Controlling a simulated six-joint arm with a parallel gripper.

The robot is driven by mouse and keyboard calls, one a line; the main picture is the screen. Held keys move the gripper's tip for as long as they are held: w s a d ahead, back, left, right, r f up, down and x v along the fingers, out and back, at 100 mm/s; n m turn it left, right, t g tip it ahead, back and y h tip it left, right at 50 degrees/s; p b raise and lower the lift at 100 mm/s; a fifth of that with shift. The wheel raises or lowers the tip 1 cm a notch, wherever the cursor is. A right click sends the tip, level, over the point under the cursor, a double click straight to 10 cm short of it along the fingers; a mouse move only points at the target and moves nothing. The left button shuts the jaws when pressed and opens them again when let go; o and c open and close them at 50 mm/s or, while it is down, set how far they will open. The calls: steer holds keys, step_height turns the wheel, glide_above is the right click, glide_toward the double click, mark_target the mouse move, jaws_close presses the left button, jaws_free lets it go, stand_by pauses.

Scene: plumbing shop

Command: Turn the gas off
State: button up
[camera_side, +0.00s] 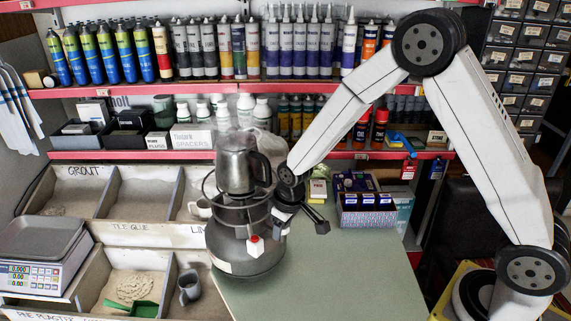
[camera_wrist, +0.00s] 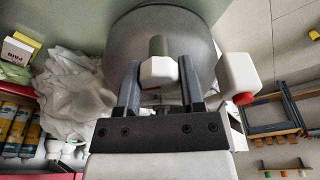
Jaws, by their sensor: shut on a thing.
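A grey gas cylinder (camera_side: 245,258) with a burner and ring frame stands at the left end of the green counter. A metal kettle (camera_side: 237,168) sits on top. A white knob with a red end (camera_side: 255,245) sticks out from its front; in the wrist view this knob (camera_wrist: 238,75) is to the right, outside my jaws. My gripper (camera_side: 284,210) is at the cylinder's right side, its fingertips partly hidden there. In the wrist view, my gripper (camera_wrist: 160,78) has its fingers on either side of another white knob (camera_wrist: 158,70) on a grey stem, in front of the cylinder's round body (camera_wrist: 160,30).
A blue box of small cartons (camera_side: 366,218) stands right of my gripper. The green counter (camera_side: 340,275) is clear in front. Bins and a scale (camera_side: 42,255) lie left. Shelves of tubes and bottles stand behind, with white plastic bags (camera_wrist: 70,95) near the cylinder.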

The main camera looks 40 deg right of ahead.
steer(key=shift+m+h, duration=0.3)
steer(key=shift+m, duration=1.3)
steer(key=o, duration=0.7)
steer(key=shift+r, duration=0.1)
steer(key=shift+s+r, duration=0.25)
steer(key=shift+r, duration=1.05)
steer(key=shift+s+r, duration=0.25)
steer(key=shift+r, duration=1.05)
steer(key=shift+s+r, duration=0.25)
steer(key=shift+r, duration=1.05)
steer(key=shift+s, duration=0.1)
